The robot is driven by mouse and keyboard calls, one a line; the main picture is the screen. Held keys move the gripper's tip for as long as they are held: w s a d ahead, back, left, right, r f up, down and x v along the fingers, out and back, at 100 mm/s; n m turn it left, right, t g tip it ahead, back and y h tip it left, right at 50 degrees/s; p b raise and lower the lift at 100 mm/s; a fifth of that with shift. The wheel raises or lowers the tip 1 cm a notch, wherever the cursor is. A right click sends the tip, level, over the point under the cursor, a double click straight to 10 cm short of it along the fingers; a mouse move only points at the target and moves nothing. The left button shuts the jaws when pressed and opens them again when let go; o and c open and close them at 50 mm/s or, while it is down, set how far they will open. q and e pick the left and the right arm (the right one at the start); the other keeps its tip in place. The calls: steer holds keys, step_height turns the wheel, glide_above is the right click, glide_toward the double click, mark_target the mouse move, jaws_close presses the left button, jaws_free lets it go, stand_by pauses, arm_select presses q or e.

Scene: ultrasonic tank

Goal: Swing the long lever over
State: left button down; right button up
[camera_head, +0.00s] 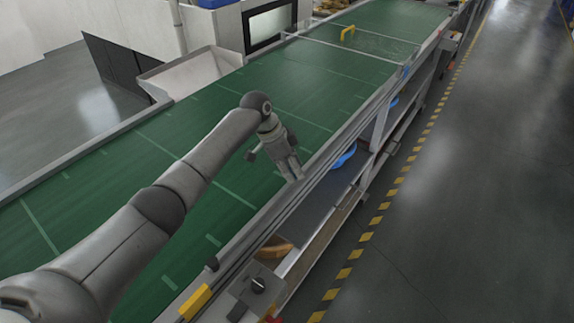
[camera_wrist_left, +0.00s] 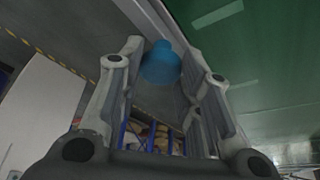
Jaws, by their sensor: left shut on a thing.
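My left gripper (camera_head: 297,176) reaches down to the near side rail of the green conveyor. My right gripper is in neither view.
The green conveyor (camera_head: 130,180) runs away to the upper right. A blue item (camera_head: 343,157) shows below the rail. The floor at right is clear.

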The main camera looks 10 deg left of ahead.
arm_select(q)
steer(key=shift+d, duration=0.2)
steer(key=c, duration=1)
jaws_free()
steer(key=shift+s+d, duration=0.15)
steer(key=shift+c, duration=0.2)
steer(key=shift+a+r, duration=0.25)
steer(key=v, duration=1.1)
steer(key=shift+r, duration=0.25)
